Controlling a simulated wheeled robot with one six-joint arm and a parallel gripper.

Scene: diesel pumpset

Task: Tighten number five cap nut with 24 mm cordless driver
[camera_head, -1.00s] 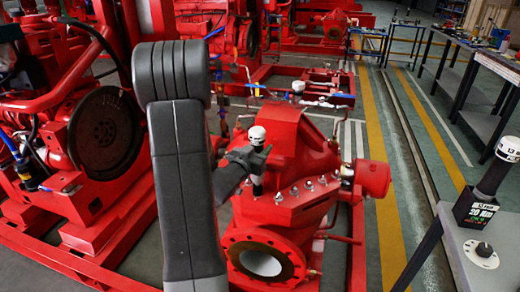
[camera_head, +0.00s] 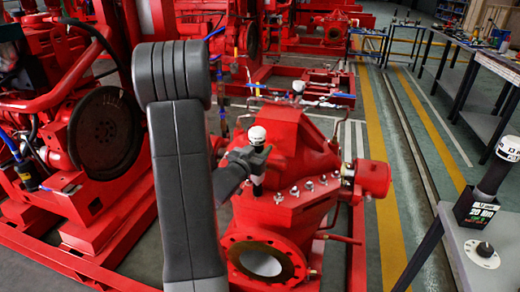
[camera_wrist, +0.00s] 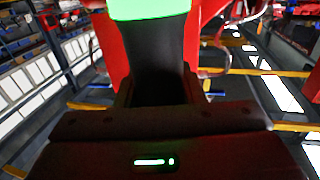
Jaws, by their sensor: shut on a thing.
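The cordless driver (camera_head: 257,172) is a dark upright tool with a white cap. My gripper (camera_head: 250,157) is shut around its body, above the flange of the red pump casing (camera_head: 290,140). Its lower end is down at the left part of the flange; I cannot tell whether it sits on a nut. Several silvery cap nuts (camera_head: 309,185) stand along the flange to the right of the driver; their numbers cannot be read. In the wrist view the dark driver body (camera_wrist: 155,55) rises from my gripper (camera_wrist: 158,98), with a glowing green band at the top.
A second driver (camera_head: 492,180) with a white cap and a black 20 Nm base stands on the grey table (camera_head: 470,240) at right. A round knob (camera_head: 485,250) is there too. A red engine (camera_head: 60,130) stands at left. Yellow-striped floor (camera_head: 390,210) is clear between pump and table.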

